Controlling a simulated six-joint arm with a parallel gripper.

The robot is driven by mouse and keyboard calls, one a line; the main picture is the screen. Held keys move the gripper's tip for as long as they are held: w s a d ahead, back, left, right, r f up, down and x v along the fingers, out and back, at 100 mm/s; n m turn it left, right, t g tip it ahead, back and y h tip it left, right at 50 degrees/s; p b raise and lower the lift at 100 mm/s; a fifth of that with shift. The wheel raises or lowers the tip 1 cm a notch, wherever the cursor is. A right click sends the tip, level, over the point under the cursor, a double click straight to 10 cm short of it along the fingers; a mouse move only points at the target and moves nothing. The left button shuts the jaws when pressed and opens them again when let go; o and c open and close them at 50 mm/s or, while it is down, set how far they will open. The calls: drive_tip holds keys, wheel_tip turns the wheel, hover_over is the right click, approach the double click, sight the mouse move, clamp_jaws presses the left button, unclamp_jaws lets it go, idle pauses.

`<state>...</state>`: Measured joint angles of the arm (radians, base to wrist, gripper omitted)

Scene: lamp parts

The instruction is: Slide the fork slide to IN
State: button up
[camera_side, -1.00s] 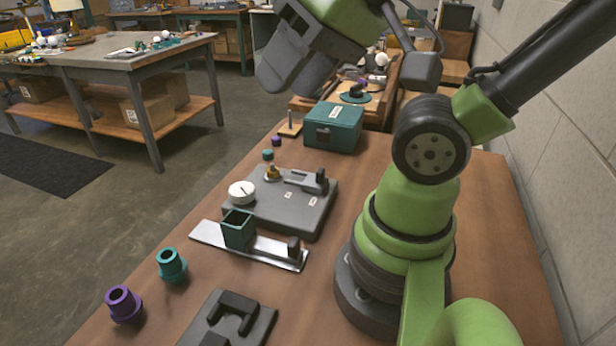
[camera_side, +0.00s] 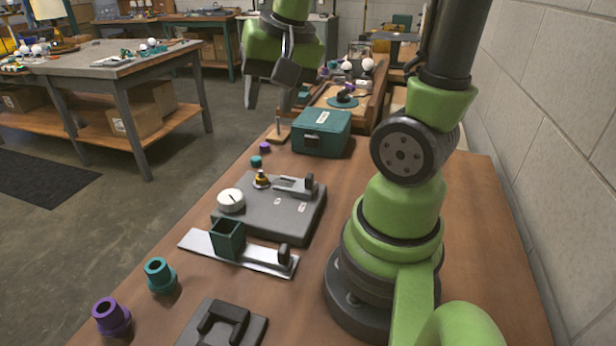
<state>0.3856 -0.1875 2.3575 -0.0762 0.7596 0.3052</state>
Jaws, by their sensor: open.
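What looks like the fork slide (camera_side: 293,187) is a grey metal bar with a dark upright handle at its right end. It lies on the back part of a dark grey base block (camera_side: 272,220), with its left end close to a brass fitting (camera_side: 261,180). Two small white labels sit on the block in front of the slide; their lettering is too small to read. My gripper (camera_side: 268,98) is open and empty, high above and behind the block, pointing down. It touches nothing.
In front is a metal plate (camera_side: 200,241) with a teal square tube (camera_side: 227,240) and dark knob. A teal box (camera_side: 322,133) stands behind. Teal (camera_side: 160,276) and purple (camera_side: 111,317) collars stand front left.

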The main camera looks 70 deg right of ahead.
drive_tip(key=d+f+m+g, duration=0.2)
drive_tip(key=d+f+m, duration=0.2)
drive_tip(key=d+f, duration=0.15)
drive_tip(key=m+g, duration=0.2)
drive_tip(key=m, duration=0.1)
hover_over(309, 175)
drive_tip(key=shift+y, duration=0.3)
wheel_tip(309, 175, down, 5)
drive_tip(key=shift+f, duration=0.2)
wheel_tip(309, 175, down, 10)
drive_tip(key=shift+r, duration=0.1)
